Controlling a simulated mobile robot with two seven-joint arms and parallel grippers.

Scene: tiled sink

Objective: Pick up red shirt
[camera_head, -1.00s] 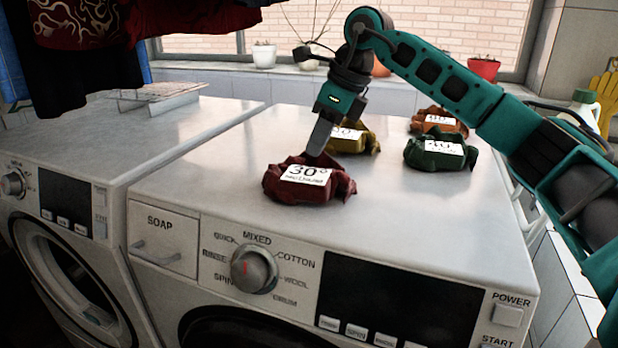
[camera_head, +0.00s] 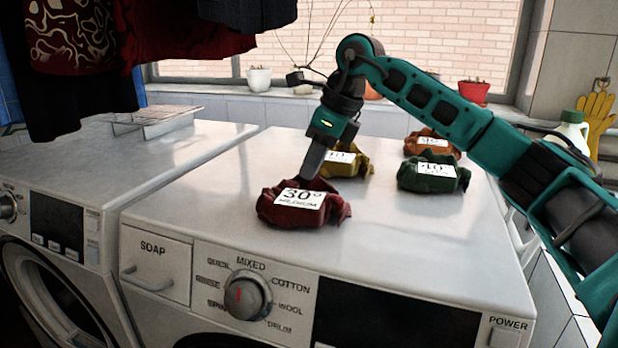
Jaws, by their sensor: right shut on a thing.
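The red shirt (camera_head: 322,213) is a crumpled dark red bundle with a white label reading 30°. It lies on top of the right washing machine (camera_head: 210,190), near its front edge. My right gripper (camera_head: 309,172) points down at the back of the shirt and is shut on it. Its fingertips are partly hidden by the shirt and label. The shirt appears to rest on the machine top. My left gripper is not in view.
Yellow (camera_head: 352,166), green (camera_head: 433,175) and orange (camera_head: 432,143) labelled bundles lie behind and to the right. A wire rack (camera_head: 155,118) sits on the left machine. Dark clothes (camera_head: 110,50) hang at upper left. Potted plants (camera_head: 473,91) line the window sill.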

